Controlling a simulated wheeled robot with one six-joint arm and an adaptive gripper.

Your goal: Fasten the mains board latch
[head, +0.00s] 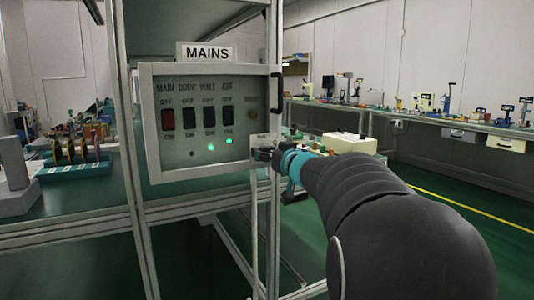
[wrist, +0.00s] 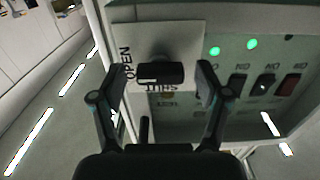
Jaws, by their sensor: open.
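The mains board (head: 201,122) is a pale-framed box with a row of switches under a MAINS sign (head: 207,53). Its latch is at the lower right corner in the head view, mostly hidden by my gripper (head: 268,154). In the wrist view, which is turned over, the latch's black knob (wrist: 162,72) sits on a pale plate (wrist: 190,38) marked OPEN and SHUT. My gripper (wrist: 162,84) is open, with one finger on each side of the knob and visible gaps between. I cannot tell which mark the latch points to.
A black handle (head: 276,93) stands on the board's right edge. Two green lamps (head: 229,141) are lit. A metal upright (head: 131,160) runs beside the board on the left. A bench with spools (head: 75,152) is at left; green floor (head: 470,215) is clear at right.

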